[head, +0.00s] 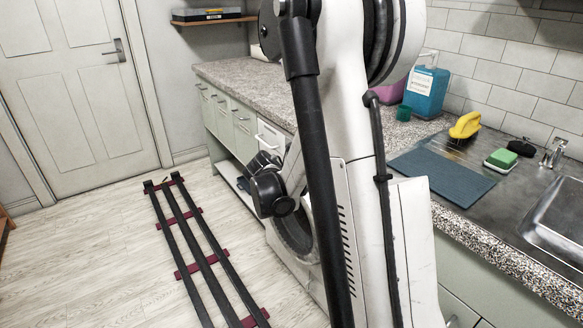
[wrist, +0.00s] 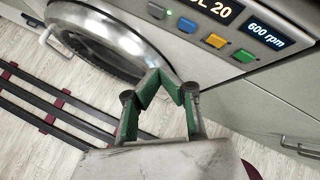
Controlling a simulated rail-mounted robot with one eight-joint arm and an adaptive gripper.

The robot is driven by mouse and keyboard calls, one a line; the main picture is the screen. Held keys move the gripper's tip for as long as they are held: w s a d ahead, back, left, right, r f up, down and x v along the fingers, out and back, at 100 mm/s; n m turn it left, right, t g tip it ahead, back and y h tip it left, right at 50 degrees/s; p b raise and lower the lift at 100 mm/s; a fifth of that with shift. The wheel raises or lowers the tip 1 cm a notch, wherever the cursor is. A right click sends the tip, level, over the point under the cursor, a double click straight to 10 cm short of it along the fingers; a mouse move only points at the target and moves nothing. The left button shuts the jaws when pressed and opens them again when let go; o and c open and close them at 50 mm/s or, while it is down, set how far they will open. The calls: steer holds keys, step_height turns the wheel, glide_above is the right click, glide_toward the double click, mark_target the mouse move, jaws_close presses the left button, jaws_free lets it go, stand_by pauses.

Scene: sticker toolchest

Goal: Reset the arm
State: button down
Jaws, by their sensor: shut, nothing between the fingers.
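My arm fills the middle of the head view, in front of the counter. My gripper shows in the wrist view (wrist: 172,72), with its green fingers closed together at the tips and nothing held between them. The gripper points toward the front of a washing machine (wrist: 130,15), just below its row of coloured buttons and right of its round door (wrist: 100,42). I cannot tell whether the fingertips touch the machine. In the head view the gripper itself is hidden behind my arm.
Black floor rails (head: 190,240) lie left of my arm.

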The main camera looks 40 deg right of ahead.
steer(key=shift+a+r, duration=0.1)
steer(key=s+a+r+m+t+y+p, duration=0.2)
steer(key=s+a+r+m, duration=0.1)
steer(key=a+r+m, duration=0.45)
steer(key=s+a+r+m+t+y+p, duration=0.15)
steer(key=s+a+r+m, duration=0.25)
steer(key=a+r, duration=0.5)
steer(key=s+a+r+m+y+p, duration=0.2)
steer(key=s+a+r+m, duration=0.1)
steer(key=s+a+m, duration=0.3)
steer(key=s+a+r+m+t+y+p, duration=0.1)
steer(key=s+a+r+m+y+p, duration=0.2)
steer(key=s+a+m, duration=0.4)
steer(key=a, duration=0.3)
steer(key=shift+y, duration=0.35)
steer(key=shift+s+a+t, duration=0.1)
steer(key=shift+t, duration=0.15)
step_height(320, 180, down, 18)
steer(key=b, duration=1.8)
steer(key=shift+f+b, duration=0.25)
steer(key=shift+b, duration=0.1)
